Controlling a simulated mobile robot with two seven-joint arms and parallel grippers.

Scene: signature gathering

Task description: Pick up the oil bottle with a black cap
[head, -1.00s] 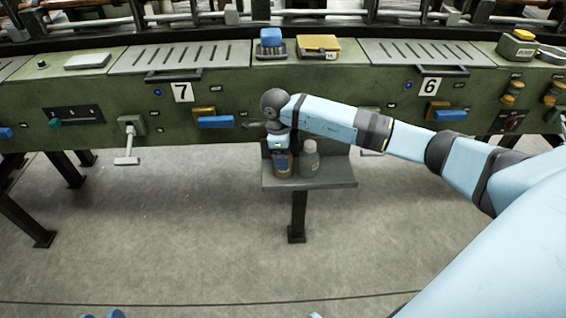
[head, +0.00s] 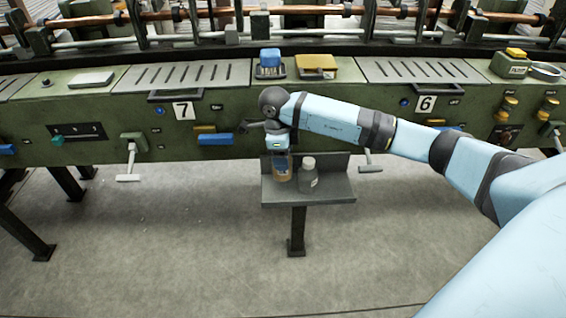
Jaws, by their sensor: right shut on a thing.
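My right gripper (head: 281,158) points down over a small grey shelf on the front of the green machine. It is shut on an amber oil bottle (head: 283,174). The bottle is upright, and its base appears a little above the shelf. The gripper hides its top, so I cannot see the cap's colour. A grey bottle (head: 308,178) with a light grey cap stands on the shelf just to the right, close to the held bottle. My left gripper is not in view.
The shelf (head: 325,196) has a raised back plate and stands on a dark post. Behind it, the green machine (head: 350,122) carries levers, blue handles and the numbers 7 and 6. A blue item (head: 270,61) and a yellow box (head: 317,64) lie on top. The floor in front is clear.

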